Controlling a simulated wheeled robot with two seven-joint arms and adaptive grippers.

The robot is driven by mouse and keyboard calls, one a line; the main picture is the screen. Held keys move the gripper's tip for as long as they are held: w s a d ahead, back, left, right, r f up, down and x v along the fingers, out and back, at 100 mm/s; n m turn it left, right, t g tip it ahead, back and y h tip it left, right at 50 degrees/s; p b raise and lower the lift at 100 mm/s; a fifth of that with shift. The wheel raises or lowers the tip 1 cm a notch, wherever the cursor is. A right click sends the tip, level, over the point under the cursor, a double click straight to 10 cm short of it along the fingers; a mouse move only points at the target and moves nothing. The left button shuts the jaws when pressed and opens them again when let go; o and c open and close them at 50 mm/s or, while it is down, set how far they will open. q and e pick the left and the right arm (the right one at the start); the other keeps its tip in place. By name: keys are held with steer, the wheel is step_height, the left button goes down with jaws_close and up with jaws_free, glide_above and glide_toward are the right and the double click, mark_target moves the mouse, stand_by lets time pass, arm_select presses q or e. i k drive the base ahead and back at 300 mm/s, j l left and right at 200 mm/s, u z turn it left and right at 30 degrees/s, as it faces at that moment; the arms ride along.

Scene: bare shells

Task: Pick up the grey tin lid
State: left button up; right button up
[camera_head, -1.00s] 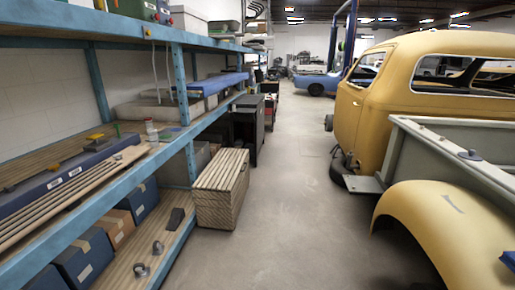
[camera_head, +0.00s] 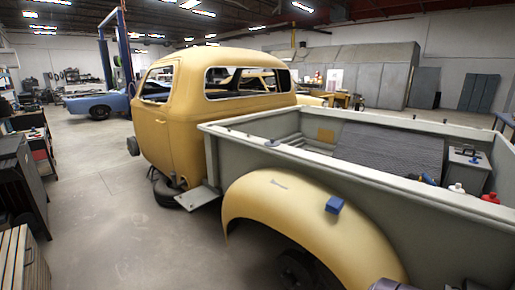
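A small grey piece that looks like the grey tin lid (camera_head: 272,143) lies on the near side rail of the pickup bed, close behind the cab. It is small in view, so its exact shape is hard to tell. Neither of my grippers can be made out in the head view. A dark grey rounded part shows at the bottom edge right of centre, and I cannot tell what it belongs to.
The pickup bed (camera_head: 225,150) and yellow fender (camera_head: 300,215) fill the right. A blue block (camera_head: 334,204) sits on the fender. The bed holds a grey case (camera_head: 468,168) and bottles. A wooden crate (camera_head: 22,265) stands at left. Floor between is clear.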

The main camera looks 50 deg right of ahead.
mark_target(272, 143)
steer(key=i+j+z, duration=0.25)
steer(key=z, duration=0.2)
steer(key=i+j+z, duration=0.25)
steer(key=z, duration=0.2)
steer(key=i+j+z, duration=0.15)
steer(key=j+z, duration=0.15)
steer(key=j, duration=0.2)
steer(key=i+j+z, duration=0.1)
steer(key=j+z, duration=0.25)
steer(key=j, duration=0.15)
steer(key=j+z, duration=0.3)
steer(key=j, duration=0.25)
steer(key=i, duration=0.05)
